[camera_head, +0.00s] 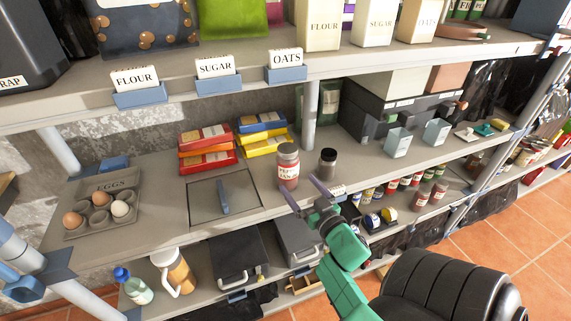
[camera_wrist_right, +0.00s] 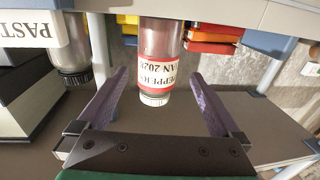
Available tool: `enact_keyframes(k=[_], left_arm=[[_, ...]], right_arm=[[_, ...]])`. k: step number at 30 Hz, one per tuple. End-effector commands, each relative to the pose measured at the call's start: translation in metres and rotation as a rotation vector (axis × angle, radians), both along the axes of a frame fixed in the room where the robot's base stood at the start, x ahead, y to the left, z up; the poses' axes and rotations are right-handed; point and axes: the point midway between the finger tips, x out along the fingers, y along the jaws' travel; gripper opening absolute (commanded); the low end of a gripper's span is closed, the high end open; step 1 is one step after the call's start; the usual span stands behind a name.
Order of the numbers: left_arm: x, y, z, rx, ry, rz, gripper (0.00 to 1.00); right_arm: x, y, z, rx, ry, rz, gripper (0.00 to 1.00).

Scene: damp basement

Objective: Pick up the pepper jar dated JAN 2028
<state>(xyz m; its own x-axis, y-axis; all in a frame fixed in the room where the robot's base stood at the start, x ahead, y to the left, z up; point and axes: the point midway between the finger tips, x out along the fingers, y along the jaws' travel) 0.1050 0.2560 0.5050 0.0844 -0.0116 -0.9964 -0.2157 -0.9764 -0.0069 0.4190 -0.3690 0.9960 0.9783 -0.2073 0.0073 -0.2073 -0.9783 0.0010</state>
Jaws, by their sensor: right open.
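The pepper jar (camera_head: 288,168) stands upright near the front of the middle shelf, with a greyish lid and a red and white label. My right gripper (camera_head: 298,187) is open, just in front of and slightly right of the jar in the head view. In the right wrist view the jar shows between the two purple fingers, with gaps on both sides. My left gripper is not in view.
A dark jar with a black lid (camera_head: 327,163) stands close to the right of the pepper jar. Red and yellow boxes (camera_head: 207,150) are stacked behind to the left. An egg tray (camera_head: 100,208) lies farther left. The upper shelf (camera_head: 180,75) overhangs the jars.

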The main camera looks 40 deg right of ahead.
Motion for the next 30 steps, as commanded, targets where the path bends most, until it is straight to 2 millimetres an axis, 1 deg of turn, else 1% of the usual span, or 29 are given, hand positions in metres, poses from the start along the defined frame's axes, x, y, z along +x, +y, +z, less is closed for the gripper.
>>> enact_keyframes(k=[1, 3, 5, 8, 11, 13, 15, 18, 23, 24, 26, 27, 29, 30], left_arm=[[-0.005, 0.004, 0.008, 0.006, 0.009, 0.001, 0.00], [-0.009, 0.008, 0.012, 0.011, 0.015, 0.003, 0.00], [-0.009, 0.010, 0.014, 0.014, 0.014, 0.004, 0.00], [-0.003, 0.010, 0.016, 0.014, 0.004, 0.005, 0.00], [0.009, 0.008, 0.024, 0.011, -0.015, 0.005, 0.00], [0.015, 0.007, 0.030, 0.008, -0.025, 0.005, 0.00], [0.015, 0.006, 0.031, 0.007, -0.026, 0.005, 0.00], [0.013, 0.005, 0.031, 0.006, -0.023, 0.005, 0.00], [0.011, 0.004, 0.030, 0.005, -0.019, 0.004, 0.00], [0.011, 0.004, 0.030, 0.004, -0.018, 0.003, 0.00], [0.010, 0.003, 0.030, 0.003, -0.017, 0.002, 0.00], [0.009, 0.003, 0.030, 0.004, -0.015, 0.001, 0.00], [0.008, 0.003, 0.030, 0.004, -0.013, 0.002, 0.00], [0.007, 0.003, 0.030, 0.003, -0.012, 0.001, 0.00]], right_arm=[[0.015, -0.003, 0.007, -0.001, -0.004, 0.000, 1.00], [0.032, -0.007, 0.005, -0.001, -0.003, 0.001, 1.00], [0.044, -0.009, 0.004, 0.000, -0.002, 0.000, 1.00], [0.055, -0.012, 0.003, 0.000, 0.000, 0.000, 1.00], [0.069, -0.016, 0.004, 0.001, 0.001, -0.001, 1.00], [0.083, -0.021, 0.005, 0.002, 0.000, -0.001, 1.00], [0.095, -0.024, 0.003, 0.001, 0.000, 0.000, 1.00], [0.105, -0.026, 0.001, 0.000, 0.002, 0.000, 1.00], [0.105, -0.026, 0.000, 0.000, 0.002, 0.000, 1.00], [0.105, -0.026, 0.000, 0.000, 0.002, 0.000, 0.96], [0.105, -0.026, 0.000, 0.000, 0.002, 0.000, 0.73], [0.105, -0.026, 0.000, 0.000, 0.002, 0.000, 0.58], [0.105, -0.026, 0.000, 0.000, 0.002, 0.000, 0.35], [0.105, -0.026, 0.000, 0.000, 0.002, 0.000, 0.20]])
